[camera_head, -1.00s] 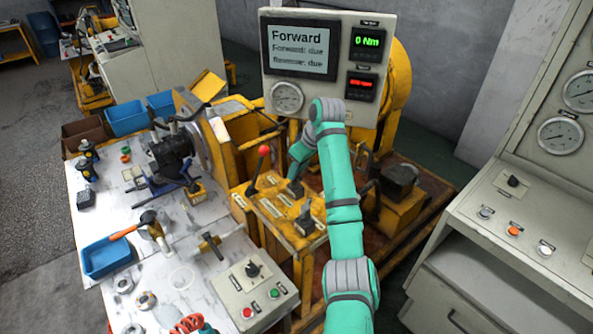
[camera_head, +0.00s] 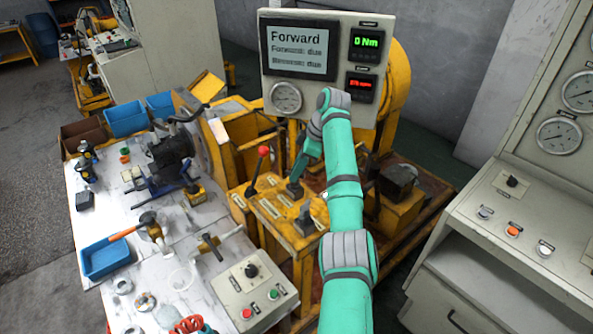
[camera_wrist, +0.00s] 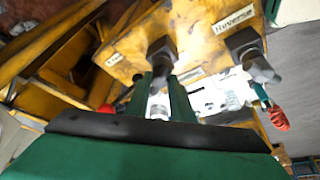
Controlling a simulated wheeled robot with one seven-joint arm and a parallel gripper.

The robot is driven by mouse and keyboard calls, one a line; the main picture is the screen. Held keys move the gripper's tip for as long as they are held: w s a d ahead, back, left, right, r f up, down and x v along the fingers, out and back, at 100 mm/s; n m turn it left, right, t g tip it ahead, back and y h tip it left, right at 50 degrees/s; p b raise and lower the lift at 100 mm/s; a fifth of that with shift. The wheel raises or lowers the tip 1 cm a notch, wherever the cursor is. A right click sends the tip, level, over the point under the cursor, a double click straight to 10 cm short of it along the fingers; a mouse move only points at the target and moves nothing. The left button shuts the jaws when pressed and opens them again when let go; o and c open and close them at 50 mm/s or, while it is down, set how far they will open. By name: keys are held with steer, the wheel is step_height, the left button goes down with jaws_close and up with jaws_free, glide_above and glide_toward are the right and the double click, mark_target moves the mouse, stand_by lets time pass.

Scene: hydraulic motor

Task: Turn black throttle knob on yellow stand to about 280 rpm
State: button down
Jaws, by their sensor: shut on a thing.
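The yellow stand (camera_head: 268,212) has several black controls and a red-topped lever (camera_head: 263,153) on its top. My gripper (camera_head: 297,182) reaches down to the stand from behind. Its green fingers are shut on a black throttle knob (camera_head: 293,189), which also shows at the fingertips in the wrist view (camera_wrist: 161,50). The fingers partly hide the knob. Another black control (camera_head: 305,217) stands apart, nearer the front; it is not held. The panel shows "Forward" on a screen (camera_head: 300,50) and a lit red readout (camera_head: 361,84), whose small digits I cannot read surely.
A green readout (camera_head: 366,42) shows 0 Nm. A round gauge (camera_head: 286,97) sits below the screen. A white workbench (camera_head: 200,262) with tools, a blue tray (camera_head: 106,258) and a control box (camera_head: 255,291) lies to the left. A grey console (camera_head: 530,225) stands right.

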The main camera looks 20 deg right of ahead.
steer(key=shift+r, duration=0.1)
stand_by(0.3)
steer(key=c, duration=1.5)
jaws_free()
steer(key=shift+c, duration=0.2)
steer(key=v, duration=1)
steer(key=shift+r, duration=0.35)
steer(key=shift+s, duration=0.15)
